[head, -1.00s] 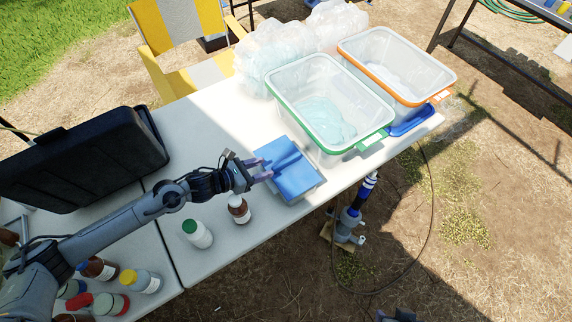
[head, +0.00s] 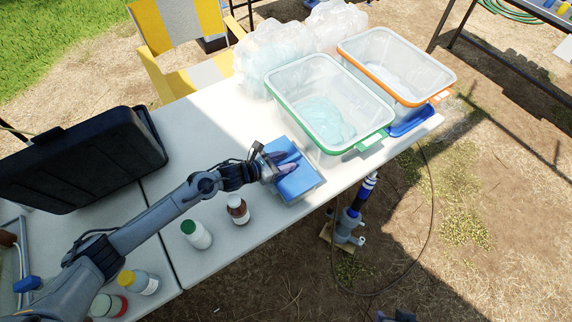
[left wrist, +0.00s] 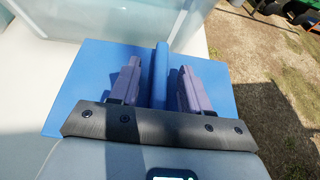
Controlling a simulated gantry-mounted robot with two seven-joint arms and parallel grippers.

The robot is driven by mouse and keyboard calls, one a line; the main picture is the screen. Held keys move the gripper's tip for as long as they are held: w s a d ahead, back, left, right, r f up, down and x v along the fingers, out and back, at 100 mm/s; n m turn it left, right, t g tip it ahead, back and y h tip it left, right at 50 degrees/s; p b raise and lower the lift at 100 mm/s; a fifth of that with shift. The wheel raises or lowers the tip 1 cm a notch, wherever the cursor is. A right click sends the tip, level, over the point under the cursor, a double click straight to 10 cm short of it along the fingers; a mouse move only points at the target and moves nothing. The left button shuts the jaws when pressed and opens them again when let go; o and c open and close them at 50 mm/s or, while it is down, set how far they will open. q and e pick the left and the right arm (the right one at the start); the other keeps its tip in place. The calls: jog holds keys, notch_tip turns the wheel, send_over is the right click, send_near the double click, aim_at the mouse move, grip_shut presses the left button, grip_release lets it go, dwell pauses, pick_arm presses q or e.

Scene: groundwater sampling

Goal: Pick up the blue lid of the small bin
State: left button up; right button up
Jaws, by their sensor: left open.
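The blue lid (head: 301,181) lies on top of the small bin near the front edge of the white table. The bin's body is mostly hidden beneath it. In the left wrist view the lid (left wrist: 92,75) shows a raised ridge handle (left wrist: 160,75) along its middle. My left gripper (head: 284,163) is over the lid. In the left wrist view its open fingers (left wrist: 157,88) stand on either side of the ridge, with a gap on each side. My right gripper cannot be made out in the head view.
A clear tub with a green rim (head: 284,101) stands just behind the lid, and one with an orange rim (head: 440,88) beyond it. A brown bottle (head: 238,210) and a white bottle (head: 196,235) stand to the left. A black case (head: 80,160) is far left.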

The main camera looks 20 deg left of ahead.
pick_arm(q)
jog(key=shift+c, duration=0.2)
grip_shut()
